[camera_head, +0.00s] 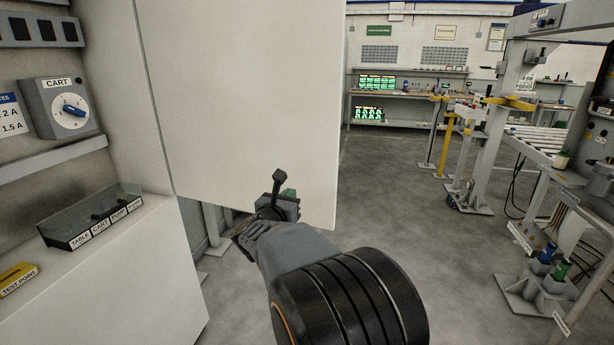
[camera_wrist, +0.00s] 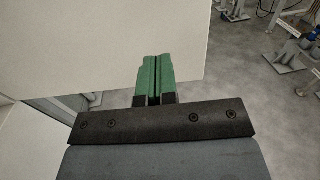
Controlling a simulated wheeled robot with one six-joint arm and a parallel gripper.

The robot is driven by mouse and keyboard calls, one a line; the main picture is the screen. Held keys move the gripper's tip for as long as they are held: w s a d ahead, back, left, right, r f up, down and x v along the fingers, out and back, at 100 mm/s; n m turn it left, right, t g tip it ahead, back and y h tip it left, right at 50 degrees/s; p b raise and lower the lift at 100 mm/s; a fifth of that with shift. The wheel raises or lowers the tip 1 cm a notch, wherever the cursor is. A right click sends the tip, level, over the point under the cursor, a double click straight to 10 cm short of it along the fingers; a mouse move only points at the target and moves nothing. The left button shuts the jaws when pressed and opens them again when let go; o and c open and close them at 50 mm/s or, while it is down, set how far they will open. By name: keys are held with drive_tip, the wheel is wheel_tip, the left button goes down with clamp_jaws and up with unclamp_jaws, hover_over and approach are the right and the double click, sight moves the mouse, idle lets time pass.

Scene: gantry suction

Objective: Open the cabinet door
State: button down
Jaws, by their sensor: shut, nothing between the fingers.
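The cabinet door (camera_head: 250,80) is a large plain pale panel. It stands swung wide open from the cabinet (camera_head: 120,265), with its hinge edge by the cabinet's side wall. The door also fills the upper left of the wrist view (camera_wrist: 90,45). My gripper (camera_head: 288,194) is in front of the door's face near its lower edge. In the wrist view its green fingers (camera_wrist: 154,62) are pressed together with nothing between them. I cannot tell whether the fingertips touch the door. No handle shows on the visible face.
A grey gantry frame (camera_head: 495,130) stands at right. Bare floor (camera_head: 400,215) lies between door and gantry. A workbench (camera_head: 405,93) stands at the back.

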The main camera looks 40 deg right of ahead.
sight(310, 173)
drive_tip(key=p+x, duration=0.3)
drive_tip(key=x, duration=1)
drive_tip(key=shift+d, duration=0.15)
